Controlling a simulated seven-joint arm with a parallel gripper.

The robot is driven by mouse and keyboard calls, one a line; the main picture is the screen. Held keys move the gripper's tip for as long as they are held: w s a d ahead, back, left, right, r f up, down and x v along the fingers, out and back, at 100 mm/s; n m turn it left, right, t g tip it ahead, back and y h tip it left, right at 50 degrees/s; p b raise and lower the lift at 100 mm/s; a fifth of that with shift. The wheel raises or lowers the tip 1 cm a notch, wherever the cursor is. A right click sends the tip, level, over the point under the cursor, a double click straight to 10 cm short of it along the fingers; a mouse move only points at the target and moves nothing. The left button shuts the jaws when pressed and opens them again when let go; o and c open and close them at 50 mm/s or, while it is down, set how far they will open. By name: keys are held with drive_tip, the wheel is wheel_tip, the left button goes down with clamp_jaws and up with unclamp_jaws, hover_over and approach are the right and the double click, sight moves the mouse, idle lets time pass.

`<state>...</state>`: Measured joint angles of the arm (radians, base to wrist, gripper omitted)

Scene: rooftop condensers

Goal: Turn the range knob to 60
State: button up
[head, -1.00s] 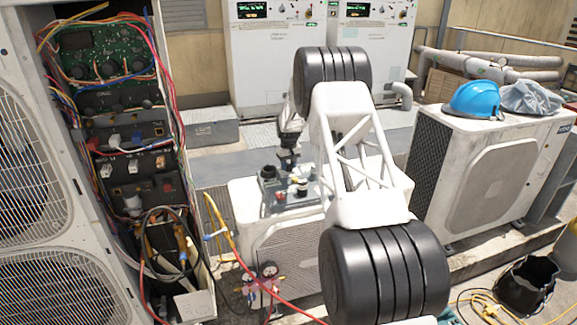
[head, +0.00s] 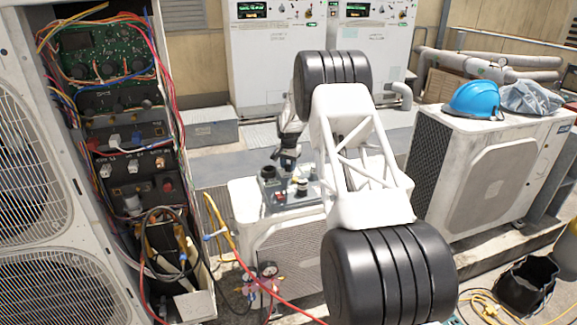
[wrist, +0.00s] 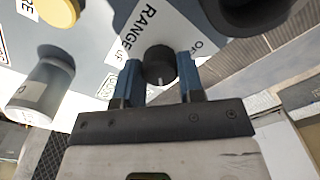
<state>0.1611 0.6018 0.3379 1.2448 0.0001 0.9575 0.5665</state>
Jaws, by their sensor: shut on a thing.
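The range knob (wrist: 160,62) is round and black. In the wrist view it sits between the two blue fingers of my gripper (wrist: 159,74), which are shut on its sides. A short pale mark on the knob points toward the palm of my gripper. A white label (wrist: 150,28) beside the knob reads RANGE, with part of another word near OFF. I cannot read a 60 on the dial. In the head view my gripper (head: 287,163) is down at the back of a small grey control panel (head: 292,199), and the knob is hidden there.
The panel lies on a white condenser (head: 247,210). In the wrist view a yellow knob (wrist: 58,10), a grey cylinder (wrist: 48,85) and a dark round part (wrist: 250,12) are close to my gripper. A blue helmet (head: 474,100) rests on another condenser at right.

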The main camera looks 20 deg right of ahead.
sight(289, 165)
drive_tip(key=shift+m, duration=0.3)
drive_tip(key=o, duration=0.9)
drive_tip(key=shift+r, duration=3.9)
drive_tip(key=shift+r, duration=0.1)
